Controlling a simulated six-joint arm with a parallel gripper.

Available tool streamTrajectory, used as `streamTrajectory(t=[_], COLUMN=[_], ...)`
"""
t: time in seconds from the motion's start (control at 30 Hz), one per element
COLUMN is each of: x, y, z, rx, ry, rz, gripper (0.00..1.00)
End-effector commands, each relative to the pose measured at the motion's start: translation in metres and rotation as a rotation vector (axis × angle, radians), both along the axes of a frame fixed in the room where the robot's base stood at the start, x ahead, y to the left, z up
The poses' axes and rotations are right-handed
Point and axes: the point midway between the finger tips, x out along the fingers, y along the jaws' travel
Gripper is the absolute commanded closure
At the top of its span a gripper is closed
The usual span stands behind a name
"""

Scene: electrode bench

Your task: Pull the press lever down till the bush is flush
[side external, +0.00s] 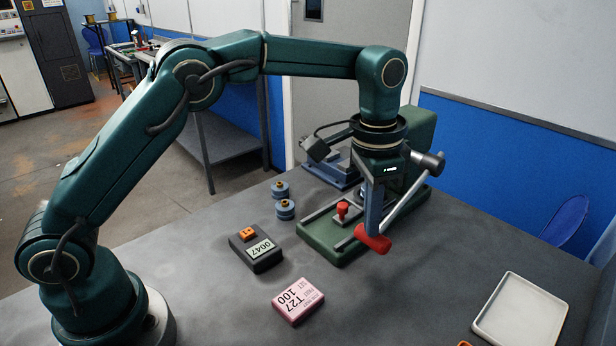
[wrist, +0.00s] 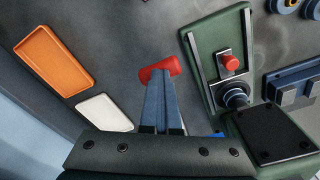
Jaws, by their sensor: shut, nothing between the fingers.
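The green press (side external: 330,238) stands at the back right of the bench. Its silver lever (side external: 405,208) slopes down from a hub at the right to a red grip (side external: 372,241), which hangs low in front of the press. My gripper (side external: 371,226) points down with its fingers shut and empty, the tips at the red grip. In the wrist view the red grip (wrist: 158,73) lies across the fingertips (wrist: 163,82); I cannot tell whether they touch. A small red-topped piece (side external: 343,208) stands on the press base, also in the wrist view (wrist: 231,63). How the bush sits is not clear.
A dark box with a 0047 display (side external: 258,255) and a pink T27 block (side external: 298,300) lie in front of the press. Two blue spools (side external: 285,208) stand left of it. A white tray (side external: 480,333) is at the right; an orange tray (wrist: 84,76) shows in the wrist view.

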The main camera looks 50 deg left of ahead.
Motion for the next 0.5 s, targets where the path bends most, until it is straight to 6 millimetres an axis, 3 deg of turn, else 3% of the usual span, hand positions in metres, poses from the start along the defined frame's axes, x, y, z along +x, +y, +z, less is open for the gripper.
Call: streamTrajectory(t=[0.5], x=[0.006], y=[0.001], z=[-0.021], rx=[0.034], ry=[0.059], rz=[0.001], gripper=[1.00])
